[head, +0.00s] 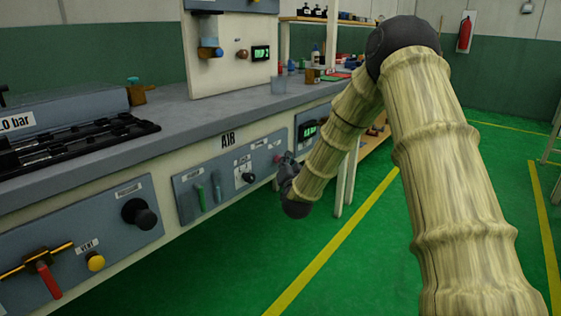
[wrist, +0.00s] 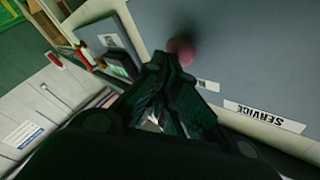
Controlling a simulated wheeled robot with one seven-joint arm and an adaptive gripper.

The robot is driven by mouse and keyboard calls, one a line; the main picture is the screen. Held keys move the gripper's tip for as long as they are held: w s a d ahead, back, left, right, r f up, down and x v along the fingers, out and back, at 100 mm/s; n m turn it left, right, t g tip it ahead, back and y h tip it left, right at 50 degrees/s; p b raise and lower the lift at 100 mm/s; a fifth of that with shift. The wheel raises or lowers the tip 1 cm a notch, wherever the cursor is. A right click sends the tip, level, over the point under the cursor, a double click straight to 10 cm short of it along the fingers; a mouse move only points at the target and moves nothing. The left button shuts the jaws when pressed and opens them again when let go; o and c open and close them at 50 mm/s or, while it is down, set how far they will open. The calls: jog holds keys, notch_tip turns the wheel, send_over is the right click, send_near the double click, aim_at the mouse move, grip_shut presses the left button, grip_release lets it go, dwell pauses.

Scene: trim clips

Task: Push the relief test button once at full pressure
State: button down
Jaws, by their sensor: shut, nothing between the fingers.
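My gripper (head: 285,163) is shut and empty at the right end of the grey AIR panel (head: 228,172) on the bench front. In the wrist view its closed fingertips (wrist: 173,62) are right at a round pinkish-red button (wrist: 182,48) on the grey panel. I cannot tell whether they touch it or how far it is pressed. The head view shows only a little of this button (head: 276,158) beside the gripper. A label next to it is partly hidden by the fingers, so I cannot read it as relief test.
A SERVICE label (wrist: 265,117) is on the same panel. A yellow VENT button (head: 95,262) and black knob (head: 139,213) are nearer. Green floor is open.

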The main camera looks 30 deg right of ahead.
jog(key=shift+w+a, duration=0.1)
jog(key=shift+w, duration=0.05)
dwell(0.6)
jog(key=shift+s+d+p, duration=0.3)
jog(key=shift+s+d, duration=0.1)
jog(key=shift+s, duration=0.45)
jog(key=shift+s, duration=0.15)
jog(key=s, duration=0.1)
jog(key=s+d+p, duration=0.1)
jog(key=s, duration=0.1)
jog(key=s+d, duration=0.1)
jog(key=shift+s, duration=0.2)
dwell(0.4)
